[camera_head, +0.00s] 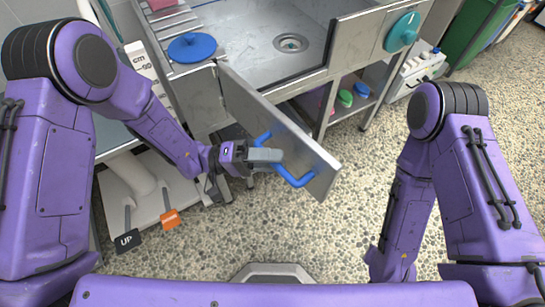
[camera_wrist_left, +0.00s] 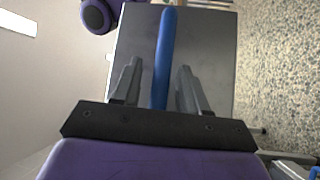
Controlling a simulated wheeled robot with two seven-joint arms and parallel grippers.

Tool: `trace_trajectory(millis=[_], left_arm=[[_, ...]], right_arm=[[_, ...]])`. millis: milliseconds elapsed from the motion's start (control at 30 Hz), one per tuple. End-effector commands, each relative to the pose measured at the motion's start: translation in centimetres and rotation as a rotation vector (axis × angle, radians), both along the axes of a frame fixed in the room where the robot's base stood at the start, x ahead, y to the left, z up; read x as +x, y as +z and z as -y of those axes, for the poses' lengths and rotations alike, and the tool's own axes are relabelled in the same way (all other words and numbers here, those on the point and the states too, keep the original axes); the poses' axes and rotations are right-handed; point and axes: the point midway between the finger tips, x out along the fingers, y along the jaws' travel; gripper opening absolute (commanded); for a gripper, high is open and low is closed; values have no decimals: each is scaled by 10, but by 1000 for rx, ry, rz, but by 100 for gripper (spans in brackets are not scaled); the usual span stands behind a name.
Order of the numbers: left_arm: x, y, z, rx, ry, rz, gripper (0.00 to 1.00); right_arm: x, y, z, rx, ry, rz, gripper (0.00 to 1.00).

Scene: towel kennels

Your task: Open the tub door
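The tub door (camera_head: 270,125) is a grey metal panel hinged at the left of the tub's opening. It stands swung well outward, leaving the tub's front open. Its blue bar handle (camera_head: 297,181) is on the side facing my left arm. My left gripper (camera_head: 266,157) is at the handle and hides its middle in the head view. In the left wrist view the blue handle (camera_wrist_left: 166,45) runs between the two grey fingers, with a visible gap on each side, so the gripper is open around it. My right arm hangs down at the right, its gripper out of sight.
The steel tub (camera_head: 265,40) has a drain (camera_head: 291,42) and a teal round knob (camera_head: 402,32) on its front. A blue disc (camera_head: 192,47) lies on the ledge. Below is a shelf with coloured items. The pebbled floor right of the door is clear.

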Motion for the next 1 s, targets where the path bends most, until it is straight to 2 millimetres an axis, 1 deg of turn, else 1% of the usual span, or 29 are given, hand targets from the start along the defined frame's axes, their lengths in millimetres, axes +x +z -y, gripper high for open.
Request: trace_trajectory(millis=[67, 167, 400, 533, 600, 700, 1000], left_arm=[[0, -1, -3, 0, 0, -1, 43], [2, -4, -16, 0, 2, 0, 43], [7, -12, -73, -2, 6, 1, 43], [9, -14, -94, -1, 3, 2, 43], [9, -14, -101, -1, 2, 1, 43], [9, -14, -105, -1, 1, 0, 43], [9, -14, -105, -1, 1, 0, 43]], right_arm=[[0, -1, 0, 0, 0, 0, 43], [0, -4, 0, 0, 0, 0, 43], [0, -13, 0, 0, 0, 0, 43], [0, -15, 0, 0, 0, 0, 43], [0, -16, 0, 0, 0, 0, 43], [0, -16, 0, 0, 0, 0, 43], [0, -16, 0, 0, 0, 0, 43]])
